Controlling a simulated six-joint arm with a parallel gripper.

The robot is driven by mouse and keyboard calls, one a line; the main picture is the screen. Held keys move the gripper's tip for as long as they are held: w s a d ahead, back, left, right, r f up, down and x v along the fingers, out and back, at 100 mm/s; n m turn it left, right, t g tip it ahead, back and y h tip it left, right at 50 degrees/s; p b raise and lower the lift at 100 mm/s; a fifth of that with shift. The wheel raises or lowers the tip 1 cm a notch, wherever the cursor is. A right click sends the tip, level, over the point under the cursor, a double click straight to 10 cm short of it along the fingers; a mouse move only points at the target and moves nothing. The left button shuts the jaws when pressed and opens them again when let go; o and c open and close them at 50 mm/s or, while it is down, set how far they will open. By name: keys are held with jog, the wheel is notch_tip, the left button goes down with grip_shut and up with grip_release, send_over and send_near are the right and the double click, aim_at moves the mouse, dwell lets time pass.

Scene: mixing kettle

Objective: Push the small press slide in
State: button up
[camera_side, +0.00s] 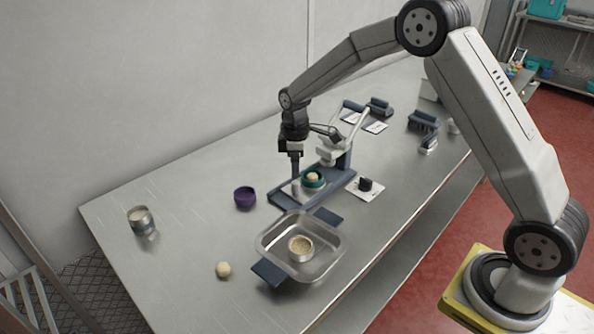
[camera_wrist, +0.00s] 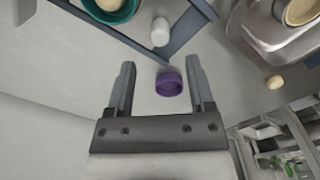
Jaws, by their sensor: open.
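The small press (camera_side: 343,160) stands near the middle of the steel table, with a white lever arm and a blue-grey base frame (camera_side: 330,194). Its slide carries a teal cup (camera_side: 313,178) with a pale dough ball in it; the cup also shows at the top of the wrist view (camera_wrist: 112,10). A white knob (camera_wrist: 160,32) sits at the slide's near end in the wrist view, just beyond my fingertips. My gripper (camera_wrist: 160,64) is open and empty, pointing down beside the knob end of the press. Whether a finger touches the knob cannot be told.
A purple cup (camera_side: 245,198) stands on the table left of the press and shows between my fingers in the wrist view (camera_wrist: 169,83). A steel tray (camera_side: 262,243) holding a bowl is in front. A dough ball (camera_side: 223,269) and metal cup (camera_side: 141,219) lie left.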

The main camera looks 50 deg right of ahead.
aim_at(296, 182)
jog(key=shift+f, duration=3.55)
grip_shut()
